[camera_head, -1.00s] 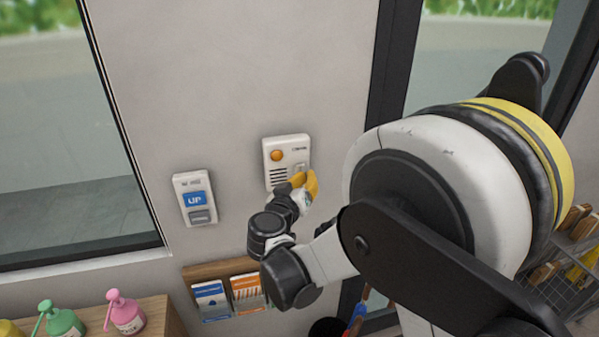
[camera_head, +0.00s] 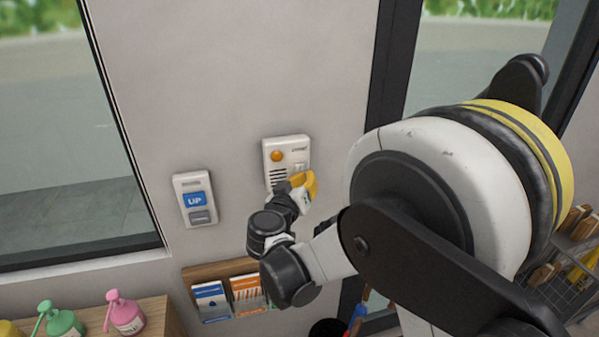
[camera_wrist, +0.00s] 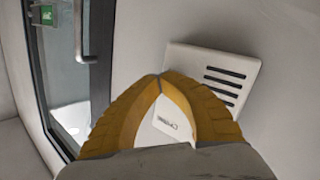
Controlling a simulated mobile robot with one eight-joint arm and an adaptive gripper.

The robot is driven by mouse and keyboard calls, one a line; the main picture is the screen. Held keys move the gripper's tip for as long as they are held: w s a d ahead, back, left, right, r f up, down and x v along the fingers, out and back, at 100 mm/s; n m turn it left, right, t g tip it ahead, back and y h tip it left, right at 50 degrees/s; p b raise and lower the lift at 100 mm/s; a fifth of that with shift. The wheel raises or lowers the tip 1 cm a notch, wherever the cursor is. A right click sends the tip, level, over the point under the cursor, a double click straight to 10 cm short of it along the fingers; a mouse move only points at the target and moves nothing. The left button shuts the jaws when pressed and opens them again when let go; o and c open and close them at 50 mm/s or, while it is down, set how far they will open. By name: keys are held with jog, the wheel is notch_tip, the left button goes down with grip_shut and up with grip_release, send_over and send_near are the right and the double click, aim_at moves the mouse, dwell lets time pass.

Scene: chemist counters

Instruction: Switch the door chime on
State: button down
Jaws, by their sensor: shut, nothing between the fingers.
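The door chime (camera_head: 287,147) is a white box on the wall with a round orange part, dark speaker slots and small print. A small pale switch-like part (camera_head: 301,167) shows at its lower right, just above my fingers. My gripper (camera_head: 304,181) has yellow fingers, which are shut and empty at the chime's lower right corner and hide part of it. In the wrist view the shut fingertips (camera_wrist: 160,77) overlap the chime (camera_wrist: 215,58), whose slots lie to their right. I cannot tell whether the fingertips touch it. The switch's position is unclear.
A wall control (camera_head: 195,200) with a blue "UP" button and a grey button is left of the chime. A wooden leaflet rack (camera_head: 230,268) hangs below. Pump bottles (camera_head: 124,313) stand at lower left. A dark window frame (camera_head: 385,75) is to the right.

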jog(key=shift+s+f, duration=0.1)
jog(key=shift+s+d+b, duration=0.2)
jog(key=shift+s+b, duration=0.1)
jog(key=shift+s, duration=0.1)
jog(key=shift+f, duration=0.1)
jog(key=s, duration=0.1)
jog(key=s+d+b, duration=0.1)
jog(key=s, duration=0.2)
jog(key=shift+s+d+f, duration=0.2)
jog(key=shift+s+f, duration=0.1)
jog(key=shift+s, duration=0.05)
